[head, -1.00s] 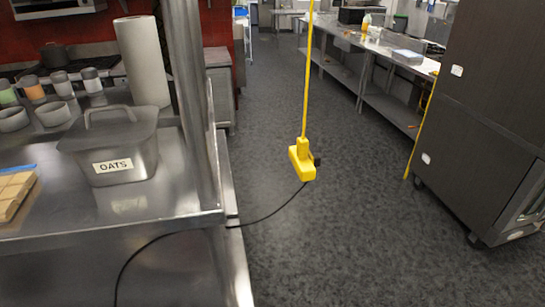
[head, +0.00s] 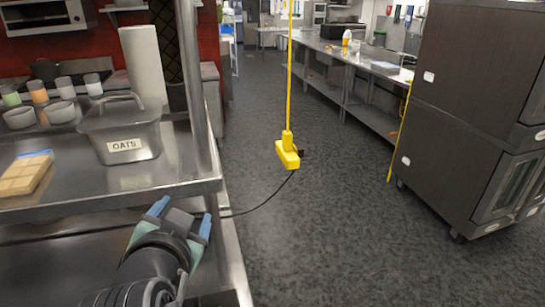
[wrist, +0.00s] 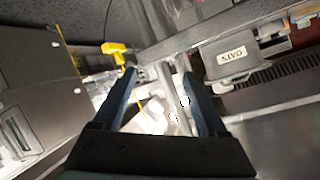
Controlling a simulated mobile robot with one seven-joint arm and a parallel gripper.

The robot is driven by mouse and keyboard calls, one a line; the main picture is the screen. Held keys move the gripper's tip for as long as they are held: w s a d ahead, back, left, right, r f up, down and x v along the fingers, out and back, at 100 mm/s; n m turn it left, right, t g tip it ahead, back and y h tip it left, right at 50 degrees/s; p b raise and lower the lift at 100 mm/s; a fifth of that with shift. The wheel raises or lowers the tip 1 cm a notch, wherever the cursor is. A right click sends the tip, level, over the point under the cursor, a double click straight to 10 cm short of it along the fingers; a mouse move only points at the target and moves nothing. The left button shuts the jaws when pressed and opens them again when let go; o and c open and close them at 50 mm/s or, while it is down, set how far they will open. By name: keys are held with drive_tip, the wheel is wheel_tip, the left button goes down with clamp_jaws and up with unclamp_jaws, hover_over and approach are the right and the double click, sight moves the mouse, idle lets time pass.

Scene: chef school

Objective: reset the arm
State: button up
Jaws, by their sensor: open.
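My gripper (head: 182,219) shows in the head view at the bottom left, in front of the steel counter's edge. Its two blue-grey fingers are apart, and nothing is seen between them. In the wrist view my gripper (wrist: 160,82) is also open and empty, its fingers pointing toward the room. My arm comes up from the bottom edge of the head view. The gripper looks apart from the items on the counter.
A yellow box (head: 287,154) hangs on a yellow cord over the aisle. A dark oven (head: 455,130) stands right. The aisle floor is open.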

drive_tip(key=d+r+n+t, duration=0.2)
drive_tip(key=d+r+t, duration=0.3)
drive_tip(key=r, duration=0.8)
drive_tip(key=s+d+r+n+t+h+b, duration=0.1)
drive_tip(key=s+d+r+t, duration=0.3)
drive_tip(key=r, duration=0.5)
drive_tip(key=s+d+r+n+t+b, duration=0.1)
drive_tip(key=s+d+r+t, duration=0.3)
drive_tip(key=s+r, duration=0.4)
drive_tip(key=shift+s+d+r+t+h, duration=0.25)
drive_tip(key=shift+d+r+t+h, duration=0.15)
drive_tip(key=shift+d+r, duration=0.1)
